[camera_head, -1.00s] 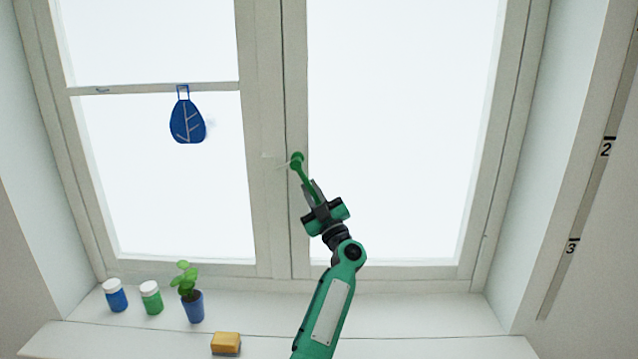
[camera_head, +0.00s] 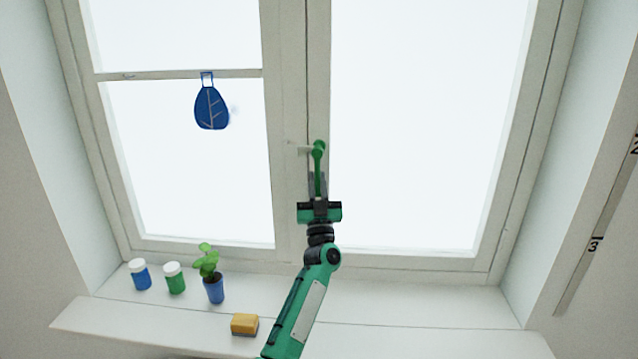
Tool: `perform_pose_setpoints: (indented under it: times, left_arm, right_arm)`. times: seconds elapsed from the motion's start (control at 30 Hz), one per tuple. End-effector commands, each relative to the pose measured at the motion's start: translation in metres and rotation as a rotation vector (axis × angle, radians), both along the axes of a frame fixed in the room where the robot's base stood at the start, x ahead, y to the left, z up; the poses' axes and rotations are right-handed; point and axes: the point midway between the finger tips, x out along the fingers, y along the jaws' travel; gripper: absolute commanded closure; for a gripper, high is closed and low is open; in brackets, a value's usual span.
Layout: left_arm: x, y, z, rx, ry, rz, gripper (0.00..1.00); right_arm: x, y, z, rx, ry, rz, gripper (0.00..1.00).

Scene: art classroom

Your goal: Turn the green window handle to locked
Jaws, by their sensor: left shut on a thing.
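The green window handle (camera_head: 319,154) sits on the middle frame of the window (camera_head: 291,190). Its round pivot is at the top and its lever points almost straight down. My left gripper (camera_head: 318,188) comes up from below and is shut on the lower part of the lever. The fingers hide part of the lever's end. My right gripper is not in view.
On the sill (camera_head: 400,305) stand a blue paint jar (camera_head: 140,276), a green paint jar (camera_head: 175,281), a potted plant (camera_head: 213,288) and a yellow sponge (camera_head: 244,324). The sill's right side is clear.

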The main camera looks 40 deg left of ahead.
Motion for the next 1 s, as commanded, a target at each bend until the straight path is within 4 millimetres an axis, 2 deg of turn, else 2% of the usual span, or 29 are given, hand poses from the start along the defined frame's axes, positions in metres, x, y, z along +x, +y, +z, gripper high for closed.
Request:
perform_pose_setpoints:
  times: [0.3, 0.33, 0.43, 0.77, 1.0]
  left_arm:
    - [0.0, 0.001, 0.001, 0.005, 0.0, 0.003, 1.0]
    - [0.0, 0.001, 0.001, 0.005, 0.0, 0.003, 0.82]
    - [0.0, 0.001, 0.001, 0.004, 0.0, 0.004, 0.64]
    - [-0.002, -0.001, -0.003, 0.002, 0.0, 0.001, 0.64]
    - [-0.021, -0.019, -0.035, -0.001, 0.002, 0.001, 0.64]
  right_arm:
    - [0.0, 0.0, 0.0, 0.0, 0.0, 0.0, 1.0]
    - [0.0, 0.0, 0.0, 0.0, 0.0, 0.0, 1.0]
    - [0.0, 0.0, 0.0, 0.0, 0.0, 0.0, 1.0]
    - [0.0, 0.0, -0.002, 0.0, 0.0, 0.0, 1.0]
    - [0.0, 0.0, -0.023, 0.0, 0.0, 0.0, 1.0]
